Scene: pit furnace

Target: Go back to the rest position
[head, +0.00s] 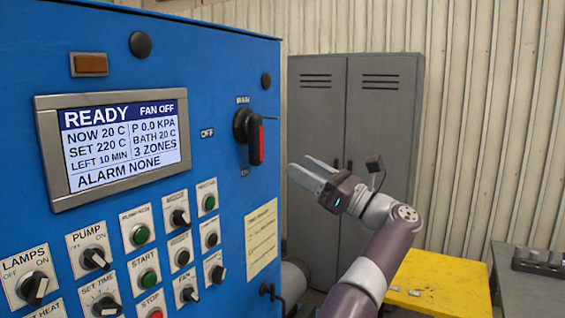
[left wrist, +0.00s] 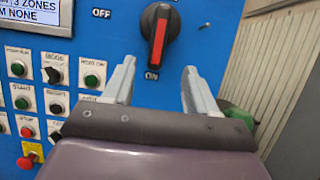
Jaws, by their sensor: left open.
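My left gripper (head: 305,168) is open and empty, in front of the grey locker and to the right of the blue control cabinet (head: 210,75). In the left wrist view its two fingers (left wrist: 158,68) stand apart with nothing between them. The main switch's red handle (head: 256,145) points down to ON; it also shows in the left wrist view (left wrist: 158,40), beyond the fingertips. The fingers look clear of the handle. The screen (head: 115,142) reads READY, FAN OFF, ALARM NONE. My right gripper is not in view.
Several knobs and buttons fill the panel's lower part, including a pump knob (head: 95,258). A grey locker (head: 380,120) stands behind my left gripper. A yellow table (head: 440,285) and a dark grey bench (head: 530,290) are at the lower right.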

